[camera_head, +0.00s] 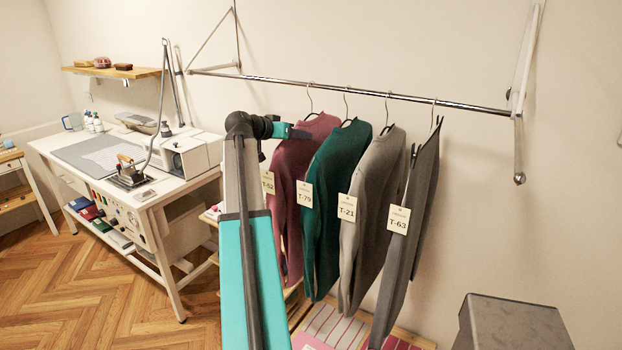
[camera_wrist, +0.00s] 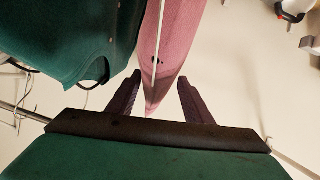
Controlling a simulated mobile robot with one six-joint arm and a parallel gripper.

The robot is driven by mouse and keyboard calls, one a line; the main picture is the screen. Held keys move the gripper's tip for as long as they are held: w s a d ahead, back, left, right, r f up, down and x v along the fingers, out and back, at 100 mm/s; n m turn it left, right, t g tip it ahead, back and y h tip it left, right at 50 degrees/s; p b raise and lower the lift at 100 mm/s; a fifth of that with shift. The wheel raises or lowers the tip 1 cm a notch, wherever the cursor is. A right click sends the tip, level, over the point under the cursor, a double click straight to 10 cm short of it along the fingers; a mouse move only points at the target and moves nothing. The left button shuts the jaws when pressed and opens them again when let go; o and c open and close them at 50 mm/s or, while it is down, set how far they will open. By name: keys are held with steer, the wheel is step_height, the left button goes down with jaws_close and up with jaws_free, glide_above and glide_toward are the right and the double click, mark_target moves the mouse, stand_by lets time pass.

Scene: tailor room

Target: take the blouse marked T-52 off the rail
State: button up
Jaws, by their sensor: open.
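The mauve-pink blouse (camera_head: 300,160) hangs on a hanger at the left end of the row on the rail (camera_head: 350,92). Its pale tag (camera_head: 268,183) reads "52"; my arm hides the tag's left part. My gripper (camera_head: 302,134) is at the blouse's shoulder, below the rail. In the wrist view my gripper (camera_wrist: 159,78) is open, and the pink blouse (camera_wrist: 172,45) runs down between its two dark fingers. A thin pale strip runs along the blouse there. I cannot tell whether the fingers touch the cloth.
A green garment (camera_head: 335,165) tagged T-79 hangs close on the right; it also shows in the wrist view (camera_wrist: 70,45). A grey one (camera_head: 372,175) tagged T-21 and a dark grey one (camera_head: 425,180) tagged T-63 follow. An ironing table (camera_head: 165,190) stands left, a grey box (camera_head: 515,325) lower right.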

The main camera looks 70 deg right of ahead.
stand_by(0.4)
jaws_close()
steer(key=shift+r, duration=0.15)
